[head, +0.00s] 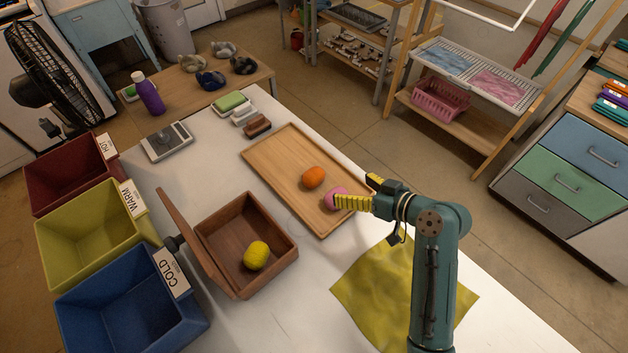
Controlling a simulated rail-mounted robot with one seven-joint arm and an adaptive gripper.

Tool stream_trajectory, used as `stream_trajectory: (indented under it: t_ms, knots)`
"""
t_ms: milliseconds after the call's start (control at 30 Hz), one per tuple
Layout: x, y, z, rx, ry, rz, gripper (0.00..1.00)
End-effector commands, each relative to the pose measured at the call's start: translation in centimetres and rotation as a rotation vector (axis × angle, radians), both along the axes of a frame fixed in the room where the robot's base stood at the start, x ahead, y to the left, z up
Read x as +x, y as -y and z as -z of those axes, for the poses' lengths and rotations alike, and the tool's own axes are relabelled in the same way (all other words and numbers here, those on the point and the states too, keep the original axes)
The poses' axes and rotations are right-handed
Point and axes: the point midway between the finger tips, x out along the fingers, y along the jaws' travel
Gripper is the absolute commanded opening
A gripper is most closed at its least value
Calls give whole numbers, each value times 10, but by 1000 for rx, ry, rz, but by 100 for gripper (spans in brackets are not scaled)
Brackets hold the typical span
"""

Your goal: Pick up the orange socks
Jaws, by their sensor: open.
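The orange socks (314,177), a rounded orange bundle, lie on the wooden tray (275,152) on the white table. A pink bundle (333,197) lies just in front of them, to the lower right, near the tray's edge. My gripper (355,191) has yellow fingers and reaches over the right side of the tray. It is open. One finger overlaps the pink bundle in the picture; I cannot tell if they touch. The orange socks are left of the fingers and apart from them.
An open wooden box (284,262) holds a yellow bundle (256,255). Bins labelled HOT (68,174), WARM (90,228) and COLD (130,300) line the left. A yellow-green cloth (375,290) lies under my arm. A scale (167,141) stands behind the box.

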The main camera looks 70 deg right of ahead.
Motion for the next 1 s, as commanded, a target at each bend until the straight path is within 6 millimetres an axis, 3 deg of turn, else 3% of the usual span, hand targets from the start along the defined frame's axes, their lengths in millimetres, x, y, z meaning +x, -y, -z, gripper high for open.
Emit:
stream_trajectory:
  t_ms: [33, 133, 500, 1000]
  knots:
    - [-12, 7, 7, 4, -1, 29, 100]
    - [-10, 13, 8, 2, 1, 42, 100]
    - [63, 38, 45, 1, -2, 39, 100]
    - [120, 54, 80, 2, -2, 41, 100]
